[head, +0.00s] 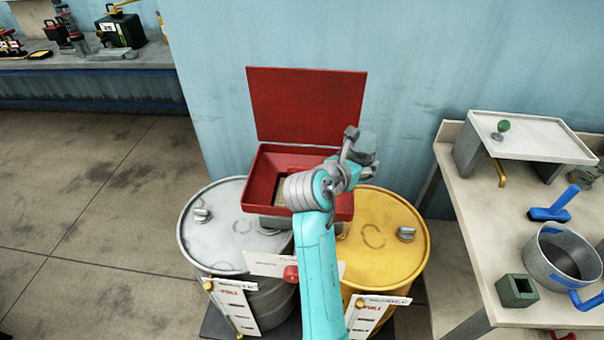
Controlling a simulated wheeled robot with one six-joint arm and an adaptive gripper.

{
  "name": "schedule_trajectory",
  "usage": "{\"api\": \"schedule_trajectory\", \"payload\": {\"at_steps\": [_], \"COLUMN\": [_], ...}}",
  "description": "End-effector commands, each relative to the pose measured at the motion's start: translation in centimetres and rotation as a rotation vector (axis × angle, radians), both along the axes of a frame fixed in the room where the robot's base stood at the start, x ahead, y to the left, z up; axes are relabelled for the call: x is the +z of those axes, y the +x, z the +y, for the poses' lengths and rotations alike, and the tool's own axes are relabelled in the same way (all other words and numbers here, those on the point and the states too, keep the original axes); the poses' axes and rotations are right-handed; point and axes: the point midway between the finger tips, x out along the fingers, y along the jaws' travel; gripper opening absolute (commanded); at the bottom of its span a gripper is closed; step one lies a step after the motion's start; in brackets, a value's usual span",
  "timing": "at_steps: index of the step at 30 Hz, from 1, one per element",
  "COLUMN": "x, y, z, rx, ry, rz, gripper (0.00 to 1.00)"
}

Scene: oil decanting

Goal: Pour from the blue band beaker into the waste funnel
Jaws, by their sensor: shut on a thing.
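The waste funnel (262,182) is a red square hopper with its red lid (306,105) standing open behind it. It sits across the tops of two drums. My gripper (352,146) is over the right rear part of the funnel, partly hidden by my own wrist. It is shut on a small grey-teal, partly see-through vessel (366,146), which looks like the beaker and appears tilted. I cannot make out a blue band on it, its contents, or any stream. My arm hides part of the funnel's inside.
A silver drum (215,235) stands left and a yellow drum (395,262) right. The right table (462,215) carries a grey pot (548,262), a green square block (517,291), a blue tool (553,207) and a raised stand (535,140). The left floor is clear.

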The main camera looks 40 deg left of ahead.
Motion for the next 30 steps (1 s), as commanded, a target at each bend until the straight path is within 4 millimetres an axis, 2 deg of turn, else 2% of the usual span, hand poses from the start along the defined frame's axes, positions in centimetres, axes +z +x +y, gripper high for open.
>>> {"api": "schedule_trajectory", "payload": {"at_steps": [16,23,30], "x": [-1.1,0.1,-0.4], "y": [-0.8,-1.3,-1.8], "z": [1.2,2.0,2.8], "rx": [0.0,0.001,0.001], "ry": [-0.27,-0.396,-0.53], "rz": [-0.164,-0.244,-0.326], "gripper": [0.23,0.23,0.23]}}
